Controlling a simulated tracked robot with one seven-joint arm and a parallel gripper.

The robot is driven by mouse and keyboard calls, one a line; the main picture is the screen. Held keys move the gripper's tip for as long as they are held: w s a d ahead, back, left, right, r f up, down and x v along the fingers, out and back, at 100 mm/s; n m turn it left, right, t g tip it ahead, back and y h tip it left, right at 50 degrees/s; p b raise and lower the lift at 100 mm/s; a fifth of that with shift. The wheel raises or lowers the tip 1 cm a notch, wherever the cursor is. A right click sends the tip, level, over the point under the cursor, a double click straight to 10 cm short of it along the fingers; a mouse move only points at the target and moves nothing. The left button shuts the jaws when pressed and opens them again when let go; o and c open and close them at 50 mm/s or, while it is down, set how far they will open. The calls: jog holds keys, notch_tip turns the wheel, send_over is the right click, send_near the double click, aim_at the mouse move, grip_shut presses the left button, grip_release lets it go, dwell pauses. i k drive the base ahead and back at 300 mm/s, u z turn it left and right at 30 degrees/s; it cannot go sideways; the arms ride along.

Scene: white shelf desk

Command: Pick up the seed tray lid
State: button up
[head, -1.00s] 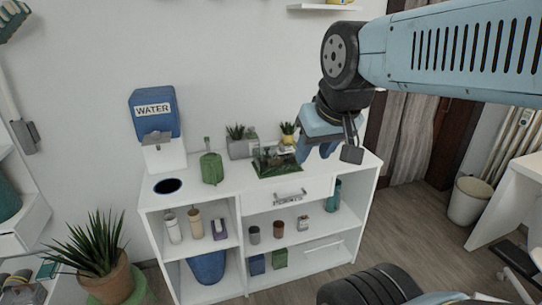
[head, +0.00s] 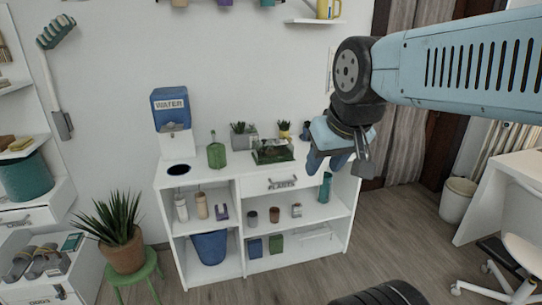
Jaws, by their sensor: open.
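The seed tray (head: 288,159), with a green base, sits on the top of the white shelf desk. A clear, dark-looking lid (head: 272,148) appears to cover it, with green plants showing through; the lid's exact edges are hard to make out. My gripper (head: 326,168) is open, with blue fingers pointing down. It appears to the right of the tray in the picture, over the right part of the desk, apart from the lid and empty. Its height above the desk is hard to tell.
On the white shelf desk (head: 205,176) stand a green bottle (head: 216,156), a grey planter (head: 244,142), a small yellow pot (head: 284,134) and a blue water dispenser (head: 171,108). Shelves below hold cups and containers. A potted plant (head: 122,250) stands on a green stool at left.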

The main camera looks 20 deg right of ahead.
aim_at(264, 150)
jog(key=k, duration=0.55)
jog(key=u, duration=0.4)
jog(key=i, duration=1.95)
jog(key=z, duration=0.45)
